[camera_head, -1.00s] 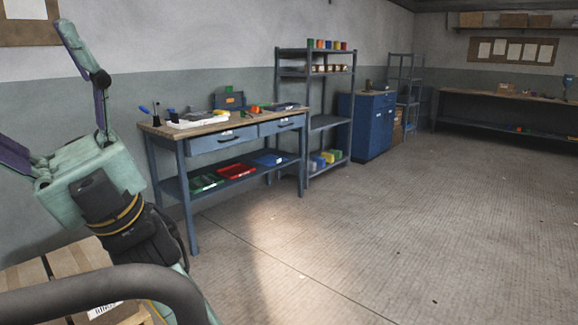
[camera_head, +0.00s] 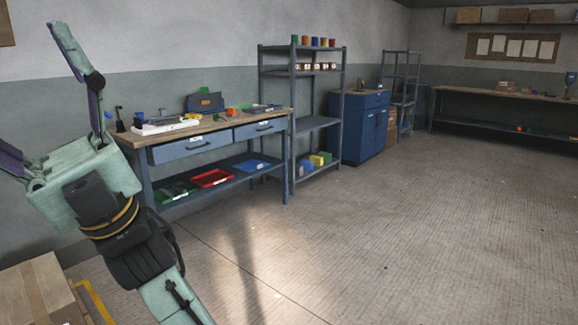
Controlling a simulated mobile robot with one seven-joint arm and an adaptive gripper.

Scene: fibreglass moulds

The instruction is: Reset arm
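My arm rises from the bottom edge at the left of the head view, with its teal gripper body tilted up and to the left. My gripper (camera_head: 38,102) has its two dark-padded fingers spread wide apart, one pointing up and one to the left, partly cut by the picture's edge. Nothing shows between the fingers. The gripper appears in front of the wall and overlaps the left end of the workbench (camera_head: 205,132) in the picture; I see no contact with it.
Open floor (camera_head: 370,235) fills the middle and right. Behind stand a grey shelf rack (camera_head: 301,74), a blue cabinet (camera_head: 350,132) and a long bench (camera_head: 500,94). A cardboard box (camera_head: 42,290) is at the lower left, close to my arm.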

